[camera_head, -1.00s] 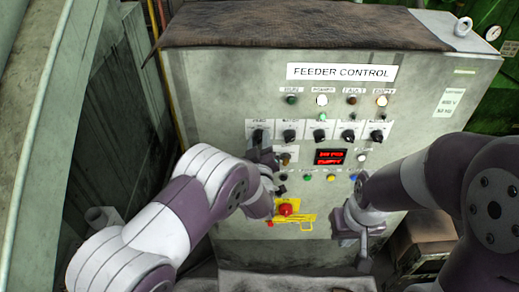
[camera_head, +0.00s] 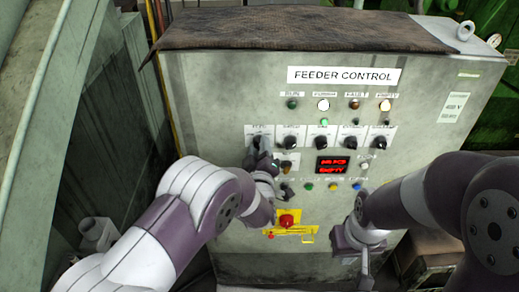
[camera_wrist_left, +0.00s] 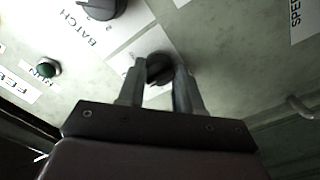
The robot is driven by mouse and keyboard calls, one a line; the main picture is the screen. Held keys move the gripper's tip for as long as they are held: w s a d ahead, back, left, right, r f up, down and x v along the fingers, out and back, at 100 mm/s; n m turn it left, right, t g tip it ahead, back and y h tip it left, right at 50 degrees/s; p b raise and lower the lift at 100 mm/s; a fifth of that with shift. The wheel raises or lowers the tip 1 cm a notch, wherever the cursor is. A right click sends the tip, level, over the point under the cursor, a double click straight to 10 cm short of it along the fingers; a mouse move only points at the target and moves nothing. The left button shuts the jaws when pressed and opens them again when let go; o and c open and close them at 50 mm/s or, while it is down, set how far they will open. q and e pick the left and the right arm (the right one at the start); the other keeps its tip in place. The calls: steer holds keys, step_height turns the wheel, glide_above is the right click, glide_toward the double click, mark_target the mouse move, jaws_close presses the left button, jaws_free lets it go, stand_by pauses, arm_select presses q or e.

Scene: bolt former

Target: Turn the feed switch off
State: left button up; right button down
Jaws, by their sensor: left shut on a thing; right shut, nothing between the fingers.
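The feed switch (camera_head: 257,142) is the black rotary knob at the left end of the switch row on the grey Feeder Control cabinet. My left gripper (camera_head: 259,156) is at it from below. In the left wrist view the black knob (camera_wrist_left: 158,67) sits between the two fingers of my left gripper (camera_wrist_left: 159,84), which is shut on it. The fingers hide its sides, and I cannot tell which way its pointer faces. My right gripper (camera_head: 362,262) is shut and empty, low in front of the cabinet's right part.
More black knobs, such as the batch switch (camera_head: 290,142), stand close to the right. A red display (camera_head: 331,166) and several coloured buttons are below. A red emergency stop (camera_head: 286,220) on a yellow plate lies under my left gripper.

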arm_select(q)
steer(key=o, duration=1)
steer(key=shift+o, duration=0.2)
steer(key=s+b, duration=0.2)
steer(key=s, duration=1)
steer(key=shift+s+b, duration=0.35)
steer(key=shift+b, duration=0.05)
